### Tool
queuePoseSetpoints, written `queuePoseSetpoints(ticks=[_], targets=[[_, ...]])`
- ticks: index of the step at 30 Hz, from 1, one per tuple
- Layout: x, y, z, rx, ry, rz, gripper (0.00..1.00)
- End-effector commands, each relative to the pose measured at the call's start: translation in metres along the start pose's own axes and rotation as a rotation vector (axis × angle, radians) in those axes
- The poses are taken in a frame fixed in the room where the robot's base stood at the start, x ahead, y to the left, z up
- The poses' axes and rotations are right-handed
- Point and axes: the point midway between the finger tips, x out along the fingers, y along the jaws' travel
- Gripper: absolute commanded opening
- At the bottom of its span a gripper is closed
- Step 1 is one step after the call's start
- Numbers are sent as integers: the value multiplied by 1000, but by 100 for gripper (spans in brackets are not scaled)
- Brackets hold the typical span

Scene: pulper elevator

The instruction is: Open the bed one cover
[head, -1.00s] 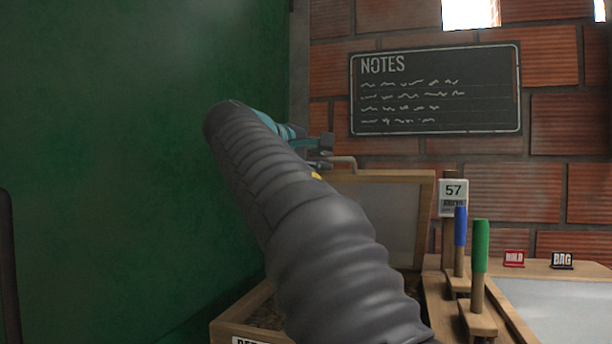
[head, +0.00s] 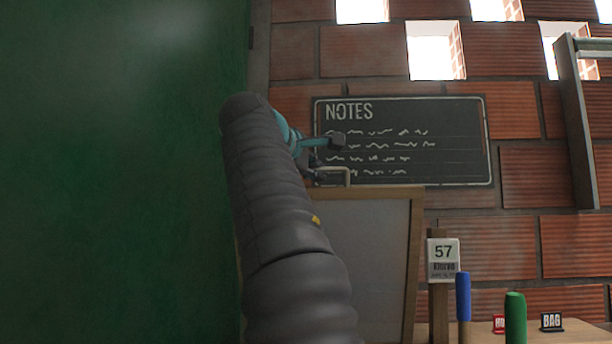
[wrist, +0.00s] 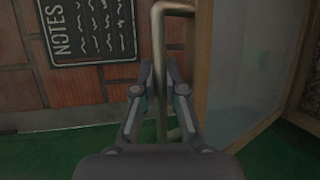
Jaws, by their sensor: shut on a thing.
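The bed one cover (head: 375,255) is a wood-framed panel with a pale grey sheet, raised and standing steeply in the head view. A metal handle (head: 338,171) is on its top edge. My gripper (head: 325,160) is at that handle, partly hidden by my arm. In the wrist view, the two fingers of my gripper (wrist: 160,90) are closed around the handle bar (wrist: 160,60). The cover's frame and sheet (wrist: 245,60) show to the right of the fingers. The bed below is out of the head view.
A green wall (head: 110,170) fills the left. A notes board (head: 440,145) hangs on the brick wall behind. A calendar reading 57 (head: 443,258), a blue-handled lever (head: 463,297), a green-handled lever (head: 515,318) and a BAG sign (head: 551,321) stand at the lower right.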

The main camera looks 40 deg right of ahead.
Motion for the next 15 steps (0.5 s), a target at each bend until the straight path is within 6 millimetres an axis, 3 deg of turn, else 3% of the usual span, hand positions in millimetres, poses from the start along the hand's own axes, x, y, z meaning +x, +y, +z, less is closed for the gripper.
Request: queuePoseSetpoints(ticks=[9, 10, 12, 15], targets=[[-1, 0, 0, 0, 1, 1, 0], [-2, 0, 0, 0, 1, 1, 18], [-2, 0, -1, 0, 1, 1, 36], [-2, 0, -1, 0, 2, 0, 37]])
